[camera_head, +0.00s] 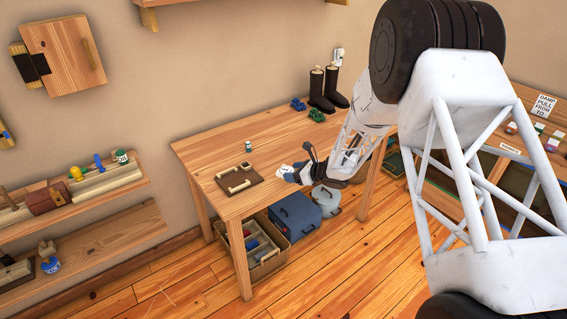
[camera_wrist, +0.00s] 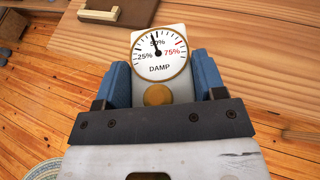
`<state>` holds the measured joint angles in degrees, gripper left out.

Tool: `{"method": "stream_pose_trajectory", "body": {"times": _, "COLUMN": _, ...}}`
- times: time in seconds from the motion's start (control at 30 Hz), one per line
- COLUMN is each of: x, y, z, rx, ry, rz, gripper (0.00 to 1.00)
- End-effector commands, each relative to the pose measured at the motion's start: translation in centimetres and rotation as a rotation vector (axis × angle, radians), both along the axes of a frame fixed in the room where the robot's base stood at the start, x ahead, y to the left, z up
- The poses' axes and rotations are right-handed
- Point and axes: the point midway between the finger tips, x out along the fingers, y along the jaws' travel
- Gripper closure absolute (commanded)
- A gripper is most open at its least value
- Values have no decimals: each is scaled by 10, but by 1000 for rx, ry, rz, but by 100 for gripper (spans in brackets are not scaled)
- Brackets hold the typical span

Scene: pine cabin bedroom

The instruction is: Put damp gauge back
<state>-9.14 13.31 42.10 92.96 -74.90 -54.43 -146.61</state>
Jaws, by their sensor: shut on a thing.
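The damp gauge (camera_wrist: 158,57) is a white block with a round dial marked 25%, 50% and 75% and the word DAMP, with a brass knob (camera_wrist: 158,95) below the dial. In the wrist view my gripper (camera_wrist: 160,80) is shut on it, with a blue finger pad on each side. In the head view my gripper (camera_head: 292,172) is at the front edge of the wooden table (camera_head: 222,146), right of a brown board. The gauge is small there and partly hidden by the gripper. I cannot tell whether it touches the table.
The brown board (camera_head: 226,184) with pale wooden bars lies left of my gripper. A small green-capped jar (camera_head: 249,147), green and blue clogs (camera_head: 317,115) and dark boots (camera_head: 322,92) stand on the table. A crate (camera_head: 271,262) and blue bin (camera_head: 296,214) are below. The table's left part is mostly clear.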

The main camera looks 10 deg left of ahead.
Motion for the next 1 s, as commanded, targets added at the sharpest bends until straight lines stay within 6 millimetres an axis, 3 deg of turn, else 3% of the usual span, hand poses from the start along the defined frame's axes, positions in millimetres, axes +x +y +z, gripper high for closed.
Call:
{"method": "stream_pose_trajectory", "body": {"times": 0.37, "x": 16, "y": 6, "z": -2, "rx": 0, "ry": 0, "rz": 0, "gripper": 64}}
{"method": "stream_pose_trajectory", "body": {"times": 1.0, "x": 93, "y": 30, "z": -9, "rx": 1, "ry": -1, "rz": -1, "gripper": 64}}
